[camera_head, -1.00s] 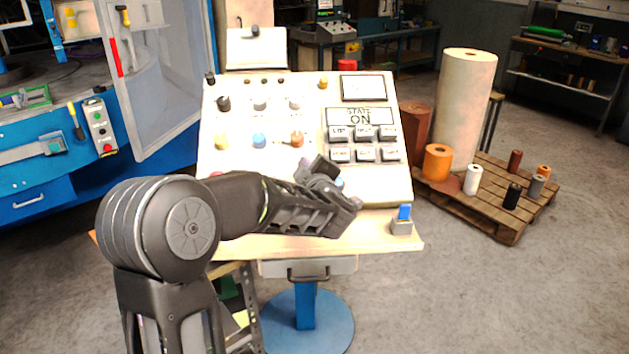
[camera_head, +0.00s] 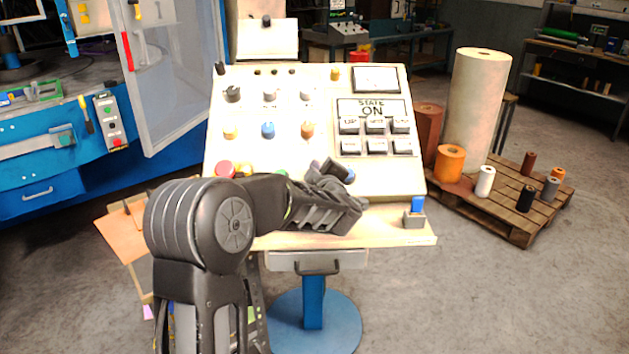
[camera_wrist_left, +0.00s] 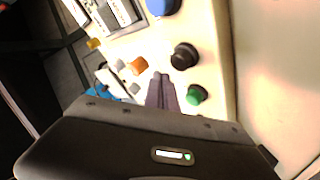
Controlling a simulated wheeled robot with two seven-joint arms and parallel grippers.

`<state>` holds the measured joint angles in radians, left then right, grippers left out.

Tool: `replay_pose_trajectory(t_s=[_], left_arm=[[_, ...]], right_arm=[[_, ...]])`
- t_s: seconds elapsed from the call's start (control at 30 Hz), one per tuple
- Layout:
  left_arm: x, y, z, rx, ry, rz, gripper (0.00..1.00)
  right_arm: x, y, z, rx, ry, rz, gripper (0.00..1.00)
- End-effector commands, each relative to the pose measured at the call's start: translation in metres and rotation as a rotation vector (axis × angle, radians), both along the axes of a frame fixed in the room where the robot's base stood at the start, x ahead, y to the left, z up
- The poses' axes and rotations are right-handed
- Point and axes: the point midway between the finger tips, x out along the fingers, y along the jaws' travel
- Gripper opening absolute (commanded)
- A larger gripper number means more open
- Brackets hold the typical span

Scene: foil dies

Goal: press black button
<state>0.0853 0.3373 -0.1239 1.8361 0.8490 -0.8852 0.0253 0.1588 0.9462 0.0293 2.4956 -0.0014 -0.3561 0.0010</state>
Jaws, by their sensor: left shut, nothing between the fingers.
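The black button (camera_wrist_left: 184,56) shows in the left wrist view on the pale panel, between a green button (camera_wrist_left: 196,95) and a blue button (camera_wrist_left: 162,6). In the head view my arm and gripper hide it. My left gripper (camera_head: 315,165) is over the lower part of the panel in the head view. In the left wrist view its closed fingers (camera_wrist_left: 161,78) are empty, with their tips just left of the black button in the picture. I cannot tell their height above the panel. My right gripper is not in view.
The sloped panel (camera_head: 400,180) also carries a red button (camera_head: 226,169), several knobs and a STATE ON display (camera_head: 371,108). A small grey block with a blue top (camera_head: 415,215) stands on the front ledge. A pallet (camera_head: 490,220) with rolls is at the right.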

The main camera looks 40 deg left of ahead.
Motion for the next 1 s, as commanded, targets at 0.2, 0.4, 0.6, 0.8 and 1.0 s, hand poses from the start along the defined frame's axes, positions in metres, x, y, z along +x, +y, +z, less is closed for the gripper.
replay_pose_trajectory(t_s=[0.2, 0.4, 0.6, 0.8, 1.0], left_arm=[[0.0053, 0.0045, -0.0103, 0.000, 0.000, 0.000, 0.00], [0.0056, 0.0050, -0.0099, 0.000, 0.000, 0.000, 0.00], [0.0055, 0.0048, -0.0100, 0.000, 0.000, 0.000, 0.00], [0.0055, 0.0048, -0.0100, 0.000, 0.000, 0.000, 0.00], [0.0054, 0.0047, -0.0099, 0.000, 0.000, 0.000, 0.00]], right_arm=[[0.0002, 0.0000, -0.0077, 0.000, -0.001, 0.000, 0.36], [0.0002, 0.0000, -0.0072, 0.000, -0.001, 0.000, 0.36], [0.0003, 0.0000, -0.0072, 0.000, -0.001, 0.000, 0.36], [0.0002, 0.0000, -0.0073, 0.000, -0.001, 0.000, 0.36], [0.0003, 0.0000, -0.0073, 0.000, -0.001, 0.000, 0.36]])
